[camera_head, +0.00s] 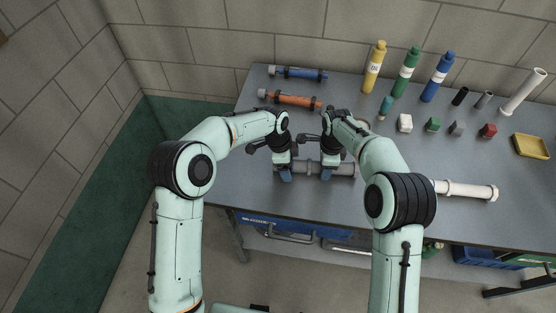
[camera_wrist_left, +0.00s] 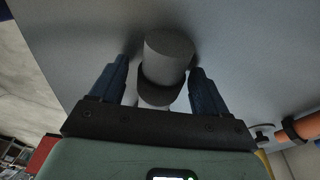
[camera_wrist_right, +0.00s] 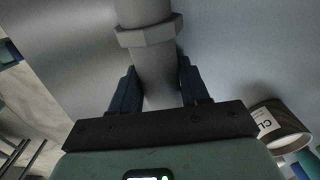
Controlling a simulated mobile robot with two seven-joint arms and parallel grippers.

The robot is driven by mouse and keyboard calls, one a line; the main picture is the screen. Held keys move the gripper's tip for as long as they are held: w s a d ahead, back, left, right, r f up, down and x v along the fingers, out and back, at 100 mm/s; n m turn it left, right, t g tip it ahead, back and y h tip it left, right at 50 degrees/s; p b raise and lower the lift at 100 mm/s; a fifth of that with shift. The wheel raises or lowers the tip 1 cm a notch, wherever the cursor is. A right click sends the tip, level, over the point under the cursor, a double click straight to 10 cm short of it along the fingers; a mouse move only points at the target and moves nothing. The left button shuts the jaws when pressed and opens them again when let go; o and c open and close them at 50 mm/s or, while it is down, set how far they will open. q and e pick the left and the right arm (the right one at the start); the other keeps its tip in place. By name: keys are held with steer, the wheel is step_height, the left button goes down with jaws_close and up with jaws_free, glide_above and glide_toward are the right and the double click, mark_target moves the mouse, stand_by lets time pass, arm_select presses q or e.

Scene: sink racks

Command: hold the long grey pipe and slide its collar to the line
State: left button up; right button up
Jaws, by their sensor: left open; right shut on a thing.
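The long grey pipe (camera_head: 344,169) lies across the front of the table, partly hidden by both grippers. My right gripper (camera_head: 328,171) is shut on it, right of the left gripper. In the right wrist view the grey pipe (camera_wrist_right: 152,68) passes between the fingers, with a faceted grey ring (camera_wrist_right: 148,34) just past them. My left gripper (camera_head: 286,174) is at the pipe's left end, open around it. In the left wrist view the pipe's end (camera_wrist_left: 169,48) and a darker ring (camera_wrist_left: 160,86) lie between the spread fingers. I cannot make out a line on the pipe.
An orange pipe (camera_head: 289,99) and a blue pipe (camera_head: 299,73) lie behind the grippers. A white pipe (camera_head: 466,190) lies to the right. Bottles, small blocks and a yellow tray (camera_head: 530,146) occupy the back right. The table is clear left of the left gripper.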

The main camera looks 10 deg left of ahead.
arm_select(q)
steer(key=r, duration=0.5)
steer(key=shift+w+d+r, duration=0.15)
steer(key=shift+d+r, duration=0.2)
arm_select(e)
steer(key=shift+s+a+f, duration=0.1)
steer(key=shift+s+f, duration=0.05)
steer(key=shift+f, duration=0.05)
arm_select(q)
steer(key=shift+a+r, duration=0.1)
steer(key=shift+r, duration=0.5)
steer(key=shift+a+r, duration=0.15)
arm_select(e)
steer(key=shift+r, duration=0.1)
steer(key=o, duration=1)
steer(key=shift+o, duration=0.2)
steer(key=shift+r, duration=0.15)
